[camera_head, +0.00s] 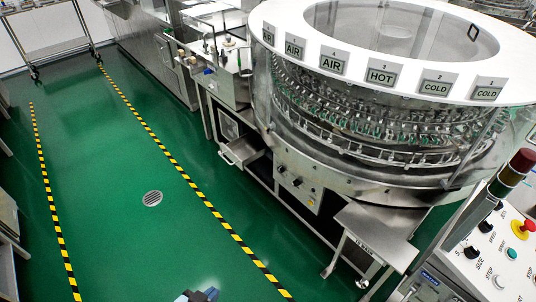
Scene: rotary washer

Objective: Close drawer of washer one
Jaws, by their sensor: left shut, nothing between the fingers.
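The rotary washer (295,165) stands at the right, a large round steel machine with a white top ring carrying COLD, HOT and AIR labels. A small steel drawer (241,150) sticks out of its lower front, left of the knob panel, and stands open over the green floor. Its inside looks empty. My left gripper (198,296) just shows at the bottom edge, shut and empty, well below the drawer in the picture and apart from it. Most of that gripper is cut off by the frame. My right gripper is not in view.
A steel side shelf (378,232) juts out from the washer's front. A control console (505,250) with knobs and a red button is at the lower right. The green floor between the yellow-black stripes is clear, with a round drain (152,198). A cart (45,35) stands at the far left.

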